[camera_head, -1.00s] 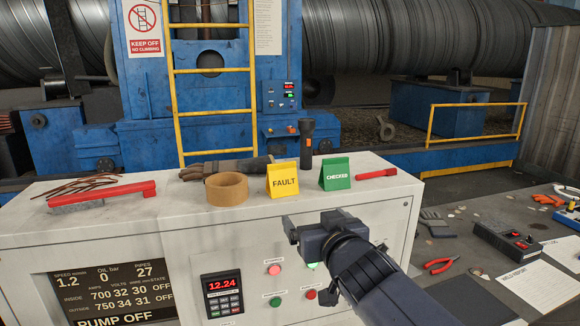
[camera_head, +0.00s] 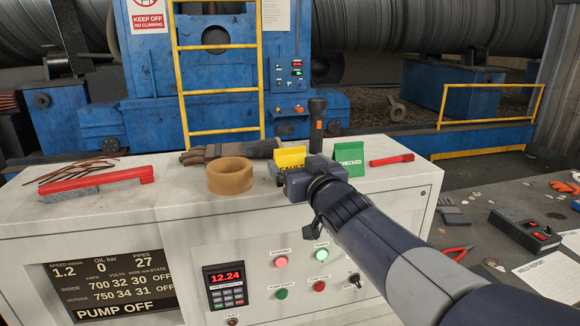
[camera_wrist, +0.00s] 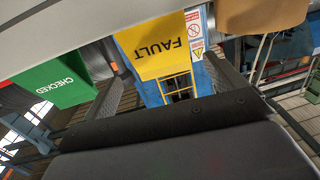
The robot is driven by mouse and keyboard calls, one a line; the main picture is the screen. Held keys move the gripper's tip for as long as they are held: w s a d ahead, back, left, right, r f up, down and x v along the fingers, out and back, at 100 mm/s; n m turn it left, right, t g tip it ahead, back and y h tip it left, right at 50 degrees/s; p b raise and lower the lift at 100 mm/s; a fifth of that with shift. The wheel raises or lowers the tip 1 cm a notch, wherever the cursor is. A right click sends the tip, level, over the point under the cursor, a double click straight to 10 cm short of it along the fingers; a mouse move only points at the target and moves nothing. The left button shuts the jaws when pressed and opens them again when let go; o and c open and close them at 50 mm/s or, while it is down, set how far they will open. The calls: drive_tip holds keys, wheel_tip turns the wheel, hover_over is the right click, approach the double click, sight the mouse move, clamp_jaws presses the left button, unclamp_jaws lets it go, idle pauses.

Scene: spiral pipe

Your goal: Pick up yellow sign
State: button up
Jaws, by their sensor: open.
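The yellow FAULT sign (camera_head: 290,156) stands on the light grey cabinet top, its lower part hidden behind my gripper in the head view. My gripper (camera_head: 283,178) is in front of the sign, low over the cabinet top. In the wrist view the yellow sign (camera_wrist: 152,45) appears upside down, ahead of the open, empty jaws (camera_wrist: 165,72) and roughly between the two fingers. I cannot tell whether a finger touches it.
A green CHECKED sign (camera_head: 349,159) stands close on the right, with a red marker (camera_head: 391,160) beyond it. A tape roll (camera_head: 229,176) is on the left. A dark flashlight (camera_head: 316,128) stands upright behind. Gloves (camera_head: 228,151) lie at the back edge.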

sight(291, 157)
drive_tip(key=shift+p+x, duration=0.55)
drive_tip(key=shift+x, duration=2)
drive_tip(key=shift+a, duration=0.15)
drive_tip(key=shift+s, duration=0.1)
drive_tip(key=shift+c, duration=0.3)
drive_tip(key=c, duration=1)
